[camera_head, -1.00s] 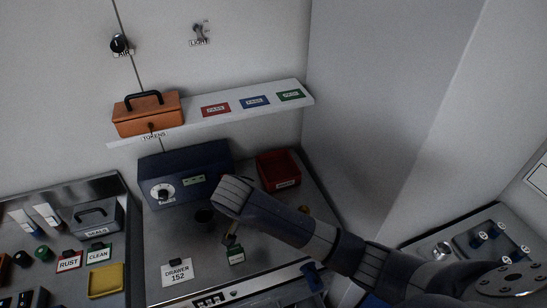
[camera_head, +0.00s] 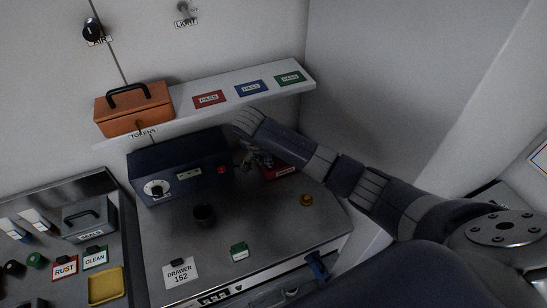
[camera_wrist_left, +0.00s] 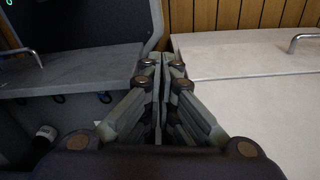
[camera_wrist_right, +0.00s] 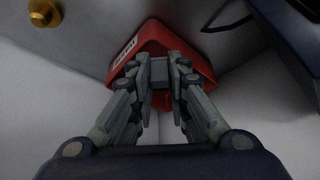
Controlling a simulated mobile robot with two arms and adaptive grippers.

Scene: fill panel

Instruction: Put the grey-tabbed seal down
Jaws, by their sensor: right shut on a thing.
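My right gripper (camera_head: 258,163) is over the red bin (camera_head: 284,172) at the back right of the counter. In the right wrist view its fingertips (camera_wrist_right: 172,72) are shut on a small grey piece, which I take to be the tab of the grey-tabbed seal (camera_wrist_right: 160,72). The rest of the seal is hidden. The labelled red bin (camera_wrist_right: 122,52) lies behind the fingertips there; I cannot tell whether they touch. My left gripper (camera_wrist_left: 163,65) is shut with nothing visible in it, away from this counter; the head view does not show it.
A blue box (camera_head: 178,172) with a dial stands left of the red bin. The shelf (camera_head: 235,98) overhangs the back.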

